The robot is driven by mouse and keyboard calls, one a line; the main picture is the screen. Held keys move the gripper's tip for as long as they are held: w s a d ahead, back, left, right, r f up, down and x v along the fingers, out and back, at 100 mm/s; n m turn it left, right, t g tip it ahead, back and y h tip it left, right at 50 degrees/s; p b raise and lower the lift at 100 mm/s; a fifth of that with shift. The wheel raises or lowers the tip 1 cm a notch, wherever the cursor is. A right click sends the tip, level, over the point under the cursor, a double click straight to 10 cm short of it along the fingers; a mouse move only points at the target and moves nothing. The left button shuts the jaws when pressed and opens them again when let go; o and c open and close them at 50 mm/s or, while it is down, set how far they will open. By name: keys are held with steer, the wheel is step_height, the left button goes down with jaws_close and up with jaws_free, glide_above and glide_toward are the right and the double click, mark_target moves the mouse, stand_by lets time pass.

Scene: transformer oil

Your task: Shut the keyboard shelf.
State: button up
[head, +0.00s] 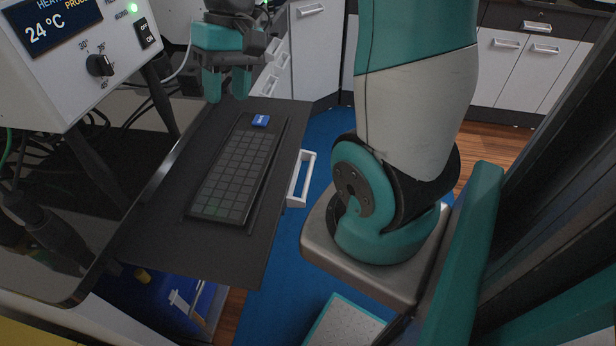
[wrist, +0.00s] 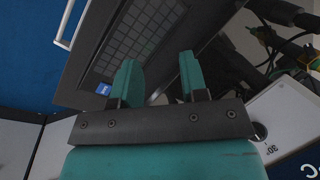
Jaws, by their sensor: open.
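The keyboard shelf (head: 240,245) is a dark flat board pulled out from under the table top, sticking out to the right in the head view. A dark keyboard (head: 236,170) lies on it. My gripper (head: 228,97) is open and empty, with teal fingers pointing down above the shelf's far end. In the wrist view, my gripper (wrist: 160,82) shows its two fingers apart, with the shelf (wrist: 88,62) and the keyboard (wrist: 140,40) beyond them. Nothing is between the fingers. I cannot tell whether a fingertip touches the shelf.
A white device with a temperature display (head: 75,50) stands at the upper left. A white drawer handle (head: 302,180) sticks out beside the shelf. A blue mat (head: 290,260) covers the floor. White cabinets (head: 515,70) stand behind.

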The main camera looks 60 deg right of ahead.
steer(key=s+d+f+m+b, duration=0.1)
steer(key=d+f+m+b, duration=0.35)
steer(key=d, duration=0.85)
steer(key=m+y, duration=0.1)
steer(key=m, duration=0.5)
glide_toward(310, 171)
steer(key=shift+n, duration=0.35)
steer(key=b+x, duration=0.2)
steer(key=x, duration=0.6)
steer(key=shift+f, duration=0.25)
jaws_close()
